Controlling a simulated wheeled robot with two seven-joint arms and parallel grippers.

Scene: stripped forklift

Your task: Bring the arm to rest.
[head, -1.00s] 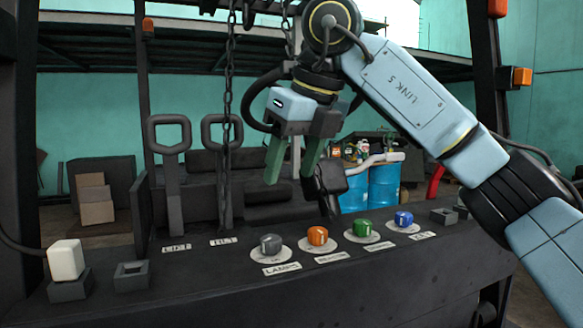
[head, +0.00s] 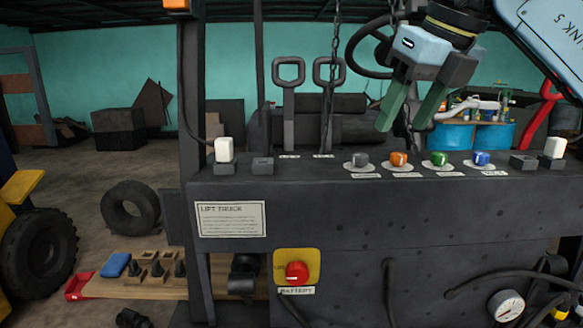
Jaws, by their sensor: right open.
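My right gripper (head: 402,124) hangs in from the upper right in the head view. Its two green fingers point down and stand apart, with nothing between them. It appears above the dashboard, over the orange knob (head: 398,158), with a gap below the fingertips. Part of my right arm is cut off by the top and right edges. My left gripper is not in view.
The dark dashboard (head: 330,215) also bears a grey knob (head: 360,159), a green knob (head: 438,158) and a blue knob (head: 480,157). Two levers (head: 289,100) and a hanging chain (head: 336,40) stand left of the gripper. A red battery button (head: 296,272) is on the front.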

